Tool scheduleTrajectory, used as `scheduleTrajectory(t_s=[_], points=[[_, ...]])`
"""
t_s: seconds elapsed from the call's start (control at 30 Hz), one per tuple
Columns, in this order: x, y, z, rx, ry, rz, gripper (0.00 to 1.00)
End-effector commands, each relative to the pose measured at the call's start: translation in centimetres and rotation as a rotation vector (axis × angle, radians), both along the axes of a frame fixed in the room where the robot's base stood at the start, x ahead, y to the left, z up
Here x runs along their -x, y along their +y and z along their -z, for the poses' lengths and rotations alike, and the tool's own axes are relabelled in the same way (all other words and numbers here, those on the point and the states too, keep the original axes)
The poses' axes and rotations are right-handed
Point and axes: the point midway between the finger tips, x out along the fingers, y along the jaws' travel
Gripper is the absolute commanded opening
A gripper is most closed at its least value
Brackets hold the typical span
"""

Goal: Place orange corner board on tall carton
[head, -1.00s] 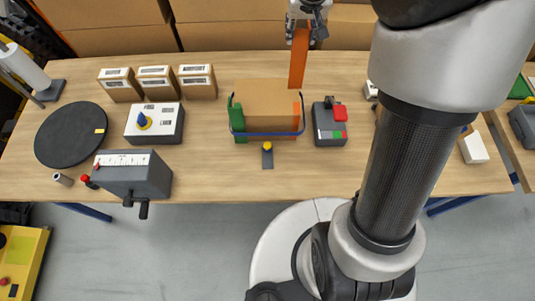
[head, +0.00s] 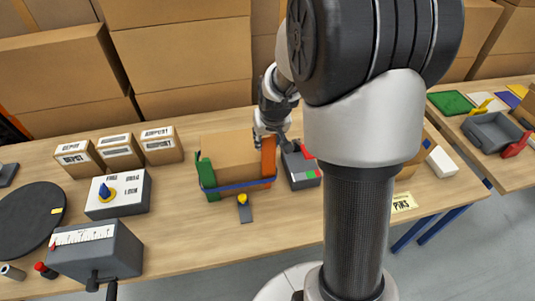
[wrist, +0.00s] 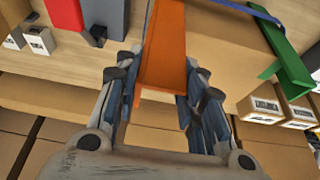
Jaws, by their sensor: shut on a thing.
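The orange corner board (head: 268,158) stands roughly upright at the right end of the strapped carton (head: 228,148), the likely tall carton. My gripper (head: 271,132) is above it. In the wrist view the orange board (wrist: 165,45) runs between the fingers of my gripper (wrist: 160,95), which is shut on it. Whether the board touches the carton's corner, I cannot tell. A green corner board (head: 206,176) stands at the carton's left corner and also shows in the wrist view (wrist: 286,55). A blue strap (head: 235,186) crosses the carton's front.
A grey box with a red lever (head: 301,170) stands close to the carton's right. A small yellow-knobbed stand (head: 245,207) is in front. Labelled small cartons (head: 120,152), a white dial box (head: 118,193) and a grey gauge box (head: 97,255) are left. Large cartons (head: 180,50) are stacked behind.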

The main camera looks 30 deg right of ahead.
Motion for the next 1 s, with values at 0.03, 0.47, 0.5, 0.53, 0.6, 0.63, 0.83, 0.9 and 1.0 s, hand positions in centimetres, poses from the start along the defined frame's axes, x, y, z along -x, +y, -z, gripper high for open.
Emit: scheduleTrajectory(t_s=[0.03, 0.47, 0.5, 0.53, 0.6, 0.63, 0.83, 0.9, 1.0], points=[[0.0, 0.0, 0.6, 0.0, 0.0, 0.0, 0.09], [0.0, 0.0, 5.2, 0.0, 0.0, -0.001, 0.09], [-0.1, 0.0, 5.2, 0.001, -0.002, -0.001, 0.09], [-0.1, 0.0, 5.2, 0.001, -0.002, -0.001, 0.09], [-0.1, 0.0, 5.1, 0.001, -0.003, 0.0, 0.09], [-0.1, 0.0, 5.0, 0.001, -0.003, 0.0, 0.09], [-0.1, 0.0, 5.5, 0.001, -0.002, 0.0, 0.09], [0.0, 0.0, 5.4, 0.001, -0.002, 0.0, 0.4], [0.0, 0.0, 5.4, 0.001, -0.002, 0.0, 0.47]])
